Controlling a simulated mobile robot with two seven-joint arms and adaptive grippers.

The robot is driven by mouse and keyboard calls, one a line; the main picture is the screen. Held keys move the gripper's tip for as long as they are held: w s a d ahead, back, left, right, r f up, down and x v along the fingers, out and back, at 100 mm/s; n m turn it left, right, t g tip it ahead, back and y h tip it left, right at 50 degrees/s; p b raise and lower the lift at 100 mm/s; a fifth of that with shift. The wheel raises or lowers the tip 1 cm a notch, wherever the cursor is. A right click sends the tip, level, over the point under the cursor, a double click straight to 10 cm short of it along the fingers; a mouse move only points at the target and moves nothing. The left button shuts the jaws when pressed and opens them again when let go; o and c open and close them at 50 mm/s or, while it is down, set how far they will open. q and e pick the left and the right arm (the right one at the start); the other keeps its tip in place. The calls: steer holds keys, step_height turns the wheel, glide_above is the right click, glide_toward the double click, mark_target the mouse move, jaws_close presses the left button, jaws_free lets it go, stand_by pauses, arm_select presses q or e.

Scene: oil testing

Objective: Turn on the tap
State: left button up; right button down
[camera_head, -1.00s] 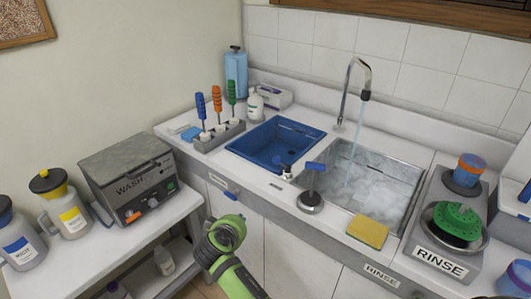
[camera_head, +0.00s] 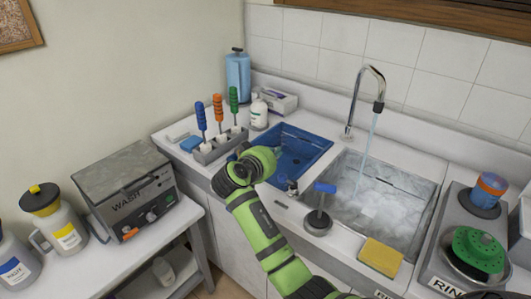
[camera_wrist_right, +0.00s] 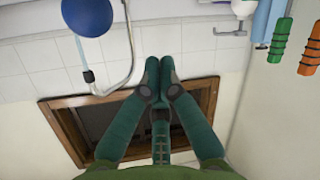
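The curved chrome tap (camera_head: 372,75) stands behind the metal sink basin (camera_head: 432,192). A stream of water (camera_head: 369,140) runs from it into the basin. A blue-topped lever (camera_head: 325,187) on a round base (camera_head: 318,223) stands at the basin's near left corner. My right gripper (camera_head: 278,152) is over the front of the blue basin, left of the lever. In the right wrist view its fingers (camera_wrist_right: 160,62) are together with nothing visible between them. That view, upside down, shows a round blue piece (camera_wrist_right: 88,15) and the tap (camera_wrist_right: 128,50). My left gripper is out of view.
The blue basin (camera_head: 318,140) adjoins the sink. Upright coloured tools stand in a rack (camera_head: 220,145), with a white bottle (camera_head: 258,112) beside it. A yellow sponge (camera_head: 380,257) lies on the front edge.

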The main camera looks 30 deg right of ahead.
mark_target(288, 181)
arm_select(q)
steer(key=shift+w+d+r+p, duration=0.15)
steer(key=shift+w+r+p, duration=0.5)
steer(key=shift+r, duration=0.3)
arm_select(e)
steer(key=s+f, duration=0.1)
steer(key=s+a+f, duration=0.1)
steer(key=s, duration=0.1)
steer(key=shift+a+f, duration=0.2)
steer(key=shift+f, duration=0.1)
steer(key=shift+w, duration=0.1)
arm_select(q)
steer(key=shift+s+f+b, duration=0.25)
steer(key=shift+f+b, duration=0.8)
steer(key=shift+b, duration=0.05)
arm_select(e)
steer(key=shift+s+a+f, duration=0.3)
steer(key=shift+a+f, duration=0.35)
steer(key=shift+a, duration=0.1)
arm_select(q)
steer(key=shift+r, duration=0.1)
arm_select(e)
steer(key=shift+r, duration=0.1)
